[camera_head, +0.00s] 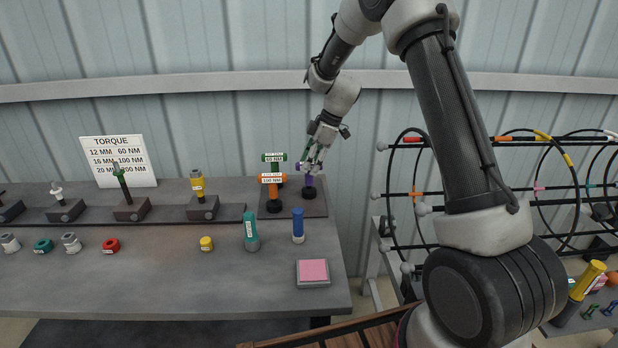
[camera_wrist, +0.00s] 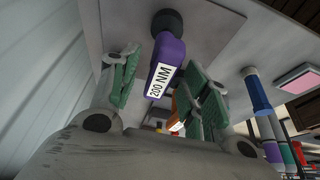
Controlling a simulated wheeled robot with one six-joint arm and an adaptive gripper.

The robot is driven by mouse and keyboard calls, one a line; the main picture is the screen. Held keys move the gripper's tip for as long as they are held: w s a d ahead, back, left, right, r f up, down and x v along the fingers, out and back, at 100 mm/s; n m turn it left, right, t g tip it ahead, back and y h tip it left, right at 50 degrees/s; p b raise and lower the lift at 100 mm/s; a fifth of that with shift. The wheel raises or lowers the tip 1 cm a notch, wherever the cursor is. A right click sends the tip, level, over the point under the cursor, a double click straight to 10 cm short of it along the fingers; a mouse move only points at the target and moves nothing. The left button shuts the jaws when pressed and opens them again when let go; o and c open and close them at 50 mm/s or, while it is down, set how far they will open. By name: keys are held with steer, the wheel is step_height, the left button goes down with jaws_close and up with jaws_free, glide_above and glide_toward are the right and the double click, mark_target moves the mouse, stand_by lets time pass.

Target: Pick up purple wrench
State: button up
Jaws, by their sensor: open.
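The purple wrench (camera_head: 309,182) stands upright on a black base on a dark plate (camera_head: 321,207) at the table's right back. In the wrist view the purple wrench (camera_wrist: 172,55) shows its white "200 NM" label. My gripper (camera_head: 310,168) is at the wrench's upper part in the head view and partly hides it. In the wrist view my gripper (camera_wrist: 163,92) is open, with one green-padded finger on each side of the wrench. I cannot tell whether a finger touches it.
An orange "100 NM" wrench (camera_head: 271,190) and a green "60 NM" wrench (camera_head: 274,158) stand just left. A blue cylinder (camera_head: 298,224) and a teal one (camera_head: 251,232) stand in front. A pink-topped block (camera_head: 313,271) lies near the front edge. The corrugated wall is behind.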

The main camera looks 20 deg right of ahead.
steer(key=shift+a+f, duration=0.2)
steer(key=shift+f, duration=0.4)
jaws_close()
steer(key=shift+r, duration=0.1)
step_height(320, 180, up, 10)
steer(key=shift+f, duration=0.1)
steer(key=c, duration=0.6)
jaws_free()
jaws_close()
